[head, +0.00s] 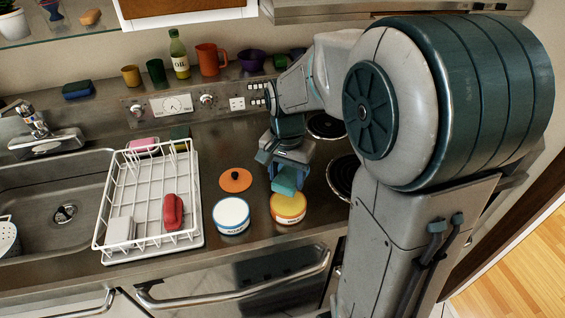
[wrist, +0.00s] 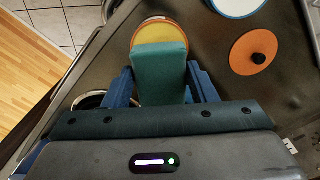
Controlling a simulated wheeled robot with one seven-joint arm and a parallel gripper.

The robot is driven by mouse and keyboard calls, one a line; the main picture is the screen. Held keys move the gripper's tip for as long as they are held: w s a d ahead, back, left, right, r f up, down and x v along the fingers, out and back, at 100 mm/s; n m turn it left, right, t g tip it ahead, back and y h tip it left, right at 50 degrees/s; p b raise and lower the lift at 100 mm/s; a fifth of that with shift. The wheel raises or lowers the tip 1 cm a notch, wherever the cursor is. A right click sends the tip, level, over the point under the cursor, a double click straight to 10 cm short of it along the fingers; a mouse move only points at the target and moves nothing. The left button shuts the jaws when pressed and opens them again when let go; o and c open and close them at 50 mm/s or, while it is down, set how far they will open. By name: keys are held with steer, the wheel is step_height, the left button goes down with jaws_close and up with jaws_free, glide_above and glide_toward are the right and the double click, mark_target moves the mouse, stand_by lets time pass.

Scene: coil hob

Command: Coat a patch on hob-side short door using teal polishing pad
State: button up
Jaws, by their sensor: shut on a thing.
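The teal polishing pad (head: 285,181) is held between the blue fingers of my gripper (head: 288,172), which is shut on it. In the wrist view the pad (wrist: 160,68) sits between the fingers and covers part of an orange tub (wrist: 160,30). In the head view the orange tub (head: 288,210), with yellow contents, stands open below the pad; I cannot tell whether the pad touches it. A door front with a bar handle (head: 240,290) shows below the counter edge; I cannot tell whether it is the hob-side short door.
A white-and-blue tub (head: 231,215) and an orange lid with a black knob (head: 235,180) are beside the orange tub. A white dish rack (head: 150,200) holding a red item stands left, by the sink (head: 60,205). Coil burners (head: 326,126) are right. Cups and an oil bottle (head: 179,55) line the back.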

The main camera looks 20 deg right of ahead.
steer(key=shift+s+f+b, duration=0.15)
steer(key=shift+f+b, duration=0.25)
steer(key=shift+f, duration=0.1)
steer(key=shift+f+b, duration=1.9)
steer(key=shift+f, duration=0.55)
steer(key=shift+f+b, duration=0.4)
steer(key=shift+f, duration=0.15)
steer(key=shift+r+p, duration=2.8)
steer(key=shift+r, duration=0.8)
steer(key=shift+f, duration=0.1)
